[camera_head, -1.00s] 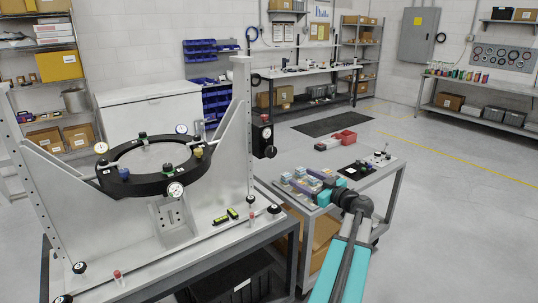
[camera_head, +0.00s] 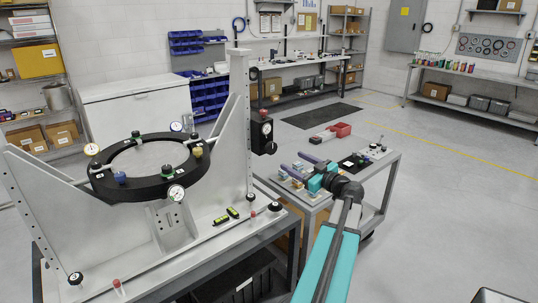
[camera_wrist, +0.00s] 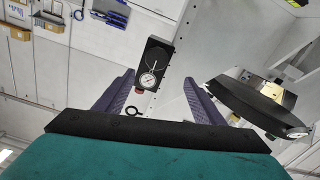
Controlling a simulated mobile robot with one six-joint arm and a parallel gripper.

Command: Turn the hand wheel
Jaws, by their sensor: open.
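A black box with a dial (camera_head: 262,128) is fixed to the right upright of the mirror fixture. A small dark round part (camera_head: 271,147), which looks like the hand wheel, sticks out at its lower right. My gripper (camera_head: 288,164) is open and empty, above the cart and apart from the box. Its purple fingers also show in the wrist view (camera_wrist: 158,78).
The black mirror ring (camera_head: 108,188) with gauges and knobs stands left of the upright. The cart (camera_head: 335,197) below my gripper carries small parts and a black tray. Open floor (camera_head: 450,190) lies to the right.

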